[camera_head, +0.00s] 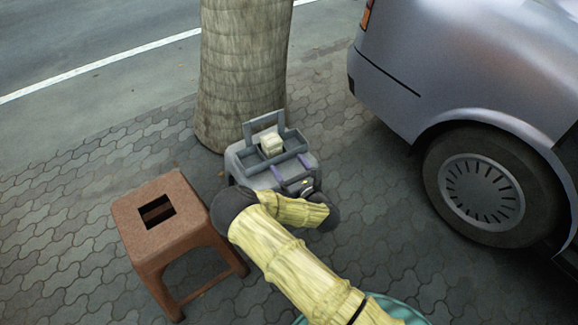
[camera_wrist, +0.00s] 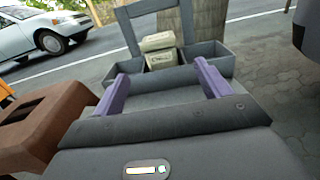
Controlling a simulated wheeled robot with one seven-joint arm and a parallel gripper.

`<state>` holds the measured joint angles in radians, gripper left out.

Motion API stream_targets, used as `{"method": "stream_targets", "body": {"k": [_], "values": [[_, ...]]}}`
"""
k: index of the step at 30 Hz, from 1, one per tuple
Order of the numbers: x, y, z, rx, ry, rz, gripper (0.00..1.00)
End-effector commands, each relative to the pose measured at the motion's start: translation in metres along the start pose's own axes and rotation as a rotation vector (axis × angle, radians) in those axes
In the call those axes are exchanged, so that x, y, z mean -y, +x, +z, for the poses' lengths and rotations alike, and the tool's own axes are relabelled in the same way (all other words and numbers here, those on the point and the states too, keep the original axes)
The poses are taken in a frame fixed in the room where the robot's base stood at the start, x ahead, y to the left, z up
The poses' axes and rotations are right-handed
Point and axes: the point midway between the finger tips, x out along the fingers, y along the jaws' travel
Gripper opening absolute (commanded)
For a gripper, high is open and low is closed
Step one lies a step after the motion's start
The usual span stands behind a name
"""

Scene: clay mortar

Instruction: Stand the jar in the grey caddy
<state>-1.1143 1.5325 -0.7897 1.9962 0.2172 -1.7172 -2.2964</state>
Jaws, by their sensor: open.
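The jar (camera_head: 272,144) is pale cream and squarish, with a lid-like upper part. It stands in the grey caddy (camera_head: 252,167), between side compartments, and looks about upright; its base is hidden by the caddy's front wall. In the wrist view the jar (camera_wrist: 160,50) shows beyond my fingers, inside the caddy (camera_wrist: 232,57), whose tall handle rises behind it. My gripper (camera_head: 291,166) has two purple fingers, spread wide apart on the near side of the caddy. In the wrist view my gripper (camera_wrist: 162,86) is empty, with a gap between its fingertips and the jar.
The caddy rests on a grey stool (camera_head: 234,162). A brown stool (camera_head: 180,222) stands to the left, close to my arm. A tree trunk (camera_head: 240,70) rises right behind the caddy. A silver car (camera_head: 470,70) is parked at the right. Paving is open between them.

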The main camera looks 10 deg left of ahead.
Motion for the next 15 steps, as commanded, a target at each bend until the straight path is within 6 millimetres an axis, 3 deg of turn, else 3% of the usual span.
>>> {"method": "stream_targets", "body": {"k": [11,15], "values": [[0.001,0.000,0.001,0.000,0.004,-0.004,0.76],[0.021,-0.001,0.007,-0.012,0.091,-0.079,0.76]]}}
